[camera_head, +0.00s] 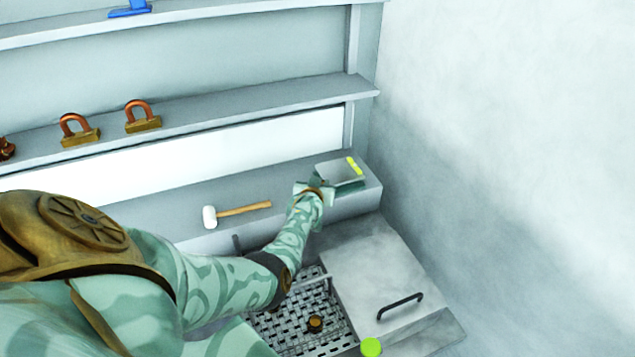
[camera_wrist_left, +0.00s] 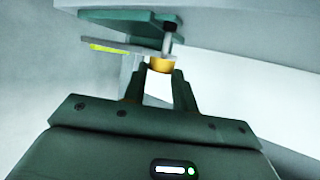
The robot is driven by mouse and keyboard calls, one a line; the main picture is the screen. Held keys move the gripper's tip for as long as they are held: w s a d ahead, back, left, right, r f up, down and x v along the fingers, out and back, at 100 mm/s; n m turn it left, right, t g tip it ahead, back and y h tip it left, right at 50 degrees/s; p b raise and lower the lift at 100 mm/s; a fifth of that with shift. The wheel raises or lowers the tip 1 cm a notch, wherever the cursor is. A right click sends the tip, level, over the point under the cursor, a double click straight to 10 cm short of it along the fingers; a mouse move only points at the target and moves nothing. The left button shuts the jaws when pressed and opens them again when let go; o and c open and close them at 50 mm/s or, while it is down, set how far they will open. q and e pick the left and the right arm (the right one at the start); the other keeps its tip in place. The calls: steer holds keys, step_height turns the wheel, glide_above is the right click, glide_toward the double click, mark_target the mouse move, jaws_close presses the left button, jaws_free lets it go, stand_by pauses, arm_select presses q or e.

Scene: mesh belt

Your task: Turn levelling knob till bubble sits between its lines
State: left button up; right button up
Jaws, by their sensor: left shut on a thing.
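A levelling plate (camera_head: 335,171) sits at the right end of the grey ledge, over a dark green base (camera_head: 350,185). A yellow-green vial (camera_head: 354,166) lies along its far right side; it also shows in the left wrist view (camera_wrist_left: 108,48). The bubble and its lines are too small to make out. My left gripper (camera_head: 318,186) is at the plate's left end. In the left wrist view its fingers (camera_wrist_left: 160,76) are shut on the brass levelling knob (camera_wrist_left: 160,65), below a dark-tipped metal screw. My right gripper is not in view.
A white-headed mallet (camera_head: 243,209) lies on the ledge left of my gripper. Padlocks (camera_head: 142,116) stand on the shelf above. Below my arm are a mesh belt (camera_head: 290,326), a grey cover with a black handle (camera_head: 400,304) and a green button (camera_head: 371,347). A wall rises at right.

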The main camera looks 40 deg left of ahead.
arm_select(q)
steer(key=shift+w+r+n+g+y, duration=0.1)
steer(key=shift+r+n+g+y, duration=0.05)
steer(key=shift+n+g+y, duration=0.2)
steer(key=shift+b, duration=0.3)
steer(key=shift+d+f, duration=0.15)
steer(key=shift+f, duration=0.25)
steer(key=o, duration=1)
steer(key=shift+s, duration=0.3)
steer(key=shift+r, duration=0.15)
